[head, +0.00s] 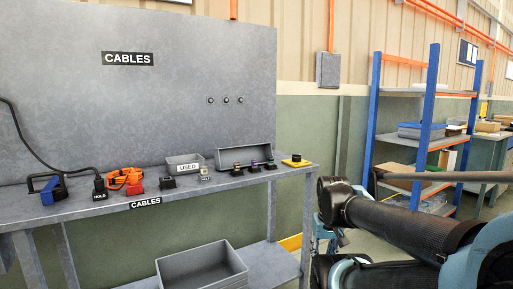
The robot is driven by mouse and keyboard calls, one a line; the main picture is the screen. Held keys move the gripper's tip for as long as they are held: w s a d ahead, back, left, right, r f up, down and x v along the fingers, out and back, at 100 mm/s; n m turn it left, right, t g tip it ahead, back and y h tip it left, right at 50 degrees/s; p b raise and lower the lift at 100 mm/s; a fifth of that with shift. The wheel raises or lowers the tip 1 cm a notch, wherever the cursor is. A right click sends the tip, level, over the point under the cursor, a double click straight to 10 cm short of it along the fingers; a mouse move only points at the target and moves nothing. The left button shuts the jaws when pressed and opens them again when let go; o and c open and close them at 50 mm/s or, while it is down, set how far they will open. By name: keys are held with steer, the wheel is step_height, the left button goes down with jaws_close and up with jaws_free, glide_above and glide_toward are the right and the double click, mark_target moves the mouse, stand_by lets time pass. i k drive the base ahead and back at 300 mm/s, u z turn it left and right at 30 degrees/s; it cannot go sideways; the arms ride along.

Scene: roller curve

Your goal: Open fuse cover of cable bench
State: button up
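The cable bench (150,207) is a grey table with a tall back panel (190,60) and CABLES labels, on the left in the head view. No part on it is clearly marked as a fuse cover; I cannot tell which piece it is. Candidates include a long grey box (232,157) at the back right of the top, with small dark pieces (254,167) in front. A small labelled block (204,174) stands left of these pieces. My dark arm links show at the lower right, apart from the bench. My gripper is not visible.
A black-cabled blue item (48,193), an orange coil (125,176), a USED bin (185,164) and a yellow piece (296,161) are on the top. A grey crate (202,270) sits below. A blue-orange shelf (427,120) stands right.

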mark_target(223, 157)
steer(key=z, duration=0.05)
steer(key=k, duration=1.1)
steer(key=u, duration=0.5)
steer(key=i, duration=1.05)
